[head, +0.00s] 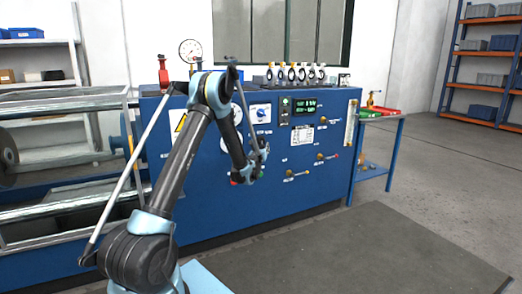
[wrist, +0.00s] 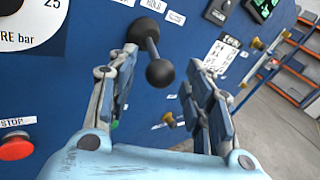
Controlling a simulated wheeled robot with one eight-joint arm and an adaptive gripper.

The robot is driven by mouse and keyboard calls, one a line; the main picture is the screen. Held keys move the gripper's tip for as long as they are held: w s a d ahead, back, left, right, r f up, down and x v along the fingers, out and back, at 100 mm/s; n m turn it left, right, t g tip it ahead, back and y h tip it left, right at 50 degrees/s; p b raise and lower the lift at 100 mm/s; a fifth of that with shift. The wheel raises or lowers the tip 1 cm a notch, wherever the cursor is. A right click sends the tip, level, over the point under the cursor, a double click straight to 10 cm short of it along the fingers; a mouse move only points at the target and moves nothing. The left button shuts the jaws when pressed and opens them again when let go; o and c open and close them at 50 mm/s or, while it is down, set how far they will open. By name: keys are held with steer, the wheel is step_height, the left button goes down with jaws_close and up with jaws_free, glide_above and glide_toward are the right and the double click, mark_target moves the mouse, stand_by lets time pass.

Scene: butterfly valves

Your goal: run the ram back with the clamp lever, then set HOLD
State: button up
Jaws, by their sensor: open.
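A black lever with a ball knob (wrist: 160,73) sticks out from the blue panel in the wrist view. A plate reading HOLD (wrist: 154,5) is above its pivot, with another small plate to the right, too small to read. My gripper (wrist: 160,62) is open, its fingers on either side of the lever, with no clear contact on the knob. In the head view my gripper (head: 257,160) is in front of the bench panel, and the lever is hidden behind it or too small to tell. The ram cannot be clearly made out in the framed rig (head: 60,200) at left.
A red STOP button (wrist: 14,146) is at lower left in the wrist view, below a pressure gauge (wrist: 28,22). The blue bench (head: 330,170) also carries a green display (head: 304,107) and several yellow-brass levers (head: 327,157). A side table (head: 385,117) stands right; the floor mat (head: 390,250) is clear.

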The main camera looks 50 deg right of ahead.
steer(key=shift+x, duration=0.95)
